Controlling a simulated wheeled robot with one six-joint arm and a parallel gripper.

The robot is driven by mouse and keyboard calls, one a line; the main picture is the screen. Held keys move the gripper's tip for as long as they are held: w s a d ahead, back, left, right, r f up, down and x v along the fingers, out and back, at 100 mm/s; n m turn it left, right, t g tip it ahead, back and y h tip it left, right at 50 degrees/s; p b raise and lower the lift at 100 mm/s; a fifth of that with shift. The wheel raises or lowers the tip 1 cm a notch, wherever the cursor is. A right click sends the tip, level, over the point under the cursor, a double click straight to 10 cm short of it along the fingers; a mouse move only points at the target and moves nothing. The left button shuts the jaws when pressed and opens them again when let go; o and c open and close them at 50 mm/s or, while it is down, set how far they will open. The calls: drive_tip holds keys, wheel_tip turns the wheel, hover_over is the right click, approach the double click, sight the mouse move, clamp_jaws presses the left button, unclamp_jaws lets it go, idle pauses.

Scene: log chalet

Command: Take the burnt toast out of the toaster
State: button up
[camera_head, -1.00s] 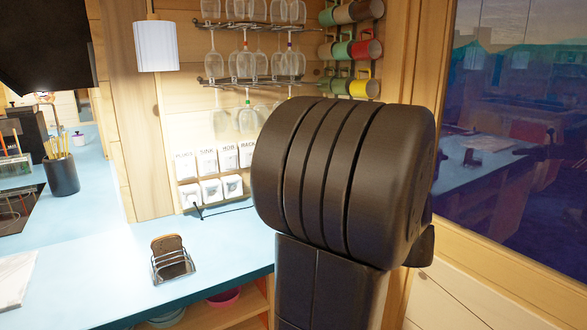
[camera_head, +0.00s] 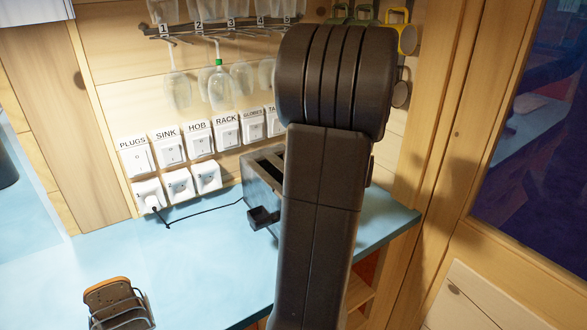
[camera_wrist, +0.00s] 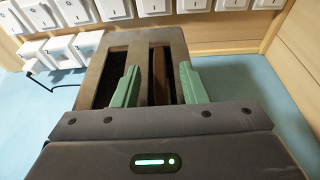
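The grey toaster (camera_head: 262,184) stands on the blue counter against the wall, partly hidden behind my arm in the head view. In the wrist view the toaster (camera_wrist: 137,52) shows from above with its long slots. A dark brown slice of toast (camera_wrist: 158,88) stands in the right-hand slot. My gripper (camera_wrist: 159,67) is open, its two green fingers apart over the toaster, one on each side of that slice. I cannot tell whether either finger touches it. My gripper is hidden in the head view.
A wire rack (camera_head: 122,316) holding a brown slice (camera_head: 108,291) stands at the counter's front left. Labelled switches and sockets (camera_head: 198,140) line the wall behind the toaster. A black cord (camera_head: 205,212) runs across the counter (camera_head: 200,260), which is otherwise clear there.

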drive_tip(key=shift+x, duration=1.25)
drive_tip(key=shift+s, duration=0.1)
drive_tip(key=c, duration=0.8)
